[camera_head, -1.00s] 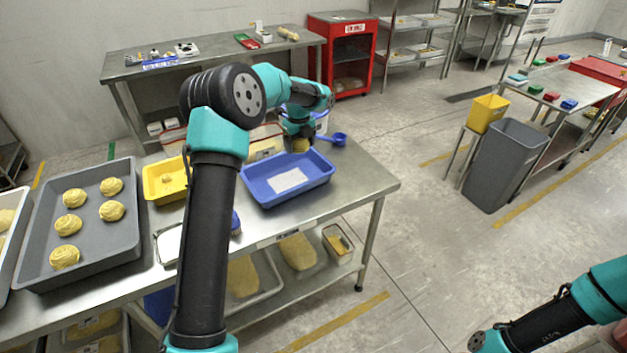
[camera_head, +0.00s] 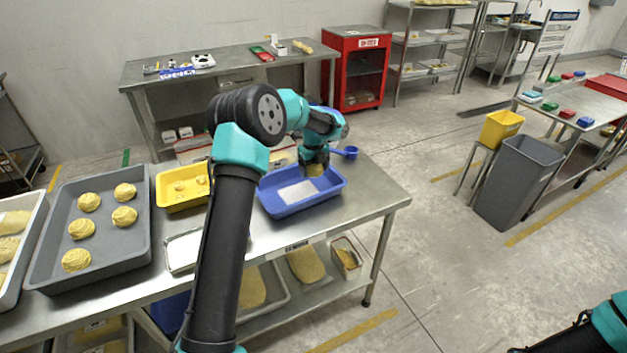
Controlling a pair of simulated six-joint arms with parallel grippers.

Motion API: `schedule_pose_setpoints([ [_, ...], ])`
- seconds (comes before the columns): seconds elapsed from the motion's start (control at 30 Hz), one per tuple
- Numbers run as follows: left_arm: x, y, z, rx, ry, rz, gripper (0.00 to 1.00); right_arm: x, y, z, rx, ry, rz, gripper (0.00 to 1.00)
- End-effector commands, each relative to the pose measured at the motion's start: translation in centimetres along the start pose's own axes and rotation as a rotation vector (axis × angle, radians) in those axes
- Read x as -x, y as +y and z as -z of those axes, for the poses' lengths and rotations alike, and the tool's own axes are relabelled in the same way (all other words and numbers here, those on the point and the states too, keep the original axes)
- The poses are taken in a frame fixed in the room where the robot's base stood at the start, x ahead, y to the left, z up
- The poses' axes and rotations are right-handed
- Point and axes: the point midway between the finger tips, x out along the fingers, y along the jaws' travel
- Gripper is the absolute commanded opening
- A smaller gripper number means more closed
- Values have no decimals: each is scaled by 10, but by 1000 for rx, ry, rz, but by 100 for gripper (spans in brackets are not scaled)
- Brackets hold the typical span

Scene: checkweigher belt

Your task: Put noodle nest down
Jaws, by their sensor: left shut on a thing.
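My left gripper (camera_head: 314,166) is shut on a yellow noodle nest (camera_head: 316,171). It holds the nest low at the back of the blue tray (camera_head: 272,208), toward its right side. The fingers and the tray hide part of the nest, and I cannot tell whether it touches the tray. A pale rectangle (camera_head: 298,192) lies on the tray's floor. Several more nests, one of them here (camera_head: 124,217), sit in the grey tray (camera_head: 140,255) at the left. My right arm shows at the lower right, but its gripper is out of view.
A yellow bin (camera_head: 182,201) with small pieces stands between the grey and blue trays. A blue scoop (camera_head: 350,152) lies behind the blue tray. My left arm crosses the steel table (camera_head: 375,198) and hides part of it. The table's right end is clear.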

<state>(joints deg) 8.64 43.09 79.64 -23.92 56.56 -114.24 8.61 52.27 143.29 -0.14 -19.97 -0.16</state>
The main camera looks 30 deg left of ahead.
Motion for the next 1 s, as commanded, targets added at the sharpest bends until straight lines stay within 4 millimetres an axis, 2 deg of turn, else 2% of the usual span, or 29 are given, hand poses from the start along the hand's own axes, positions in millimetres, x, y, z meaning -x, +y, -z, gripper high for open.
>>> schedule_pose_setpoints([
  [0.23, -4, 0, 0, 0, 0, -1, 52, 0, 0, 0, 0, 0, 0, 66],
  [0.5, -41, 1, 0, 0, 1, -2, 52, 0, 0, 0, 0, 0, 0, 66],
  [0.6, -48, 0, 0, 0, -1, 1, 52, 0, 0, 0, 0, 0, 0, 66],
  [1.0, -52, 0, 0, 0, 0, 0, 52, 0, 0, 0, 0, 0, 0, 66],
])
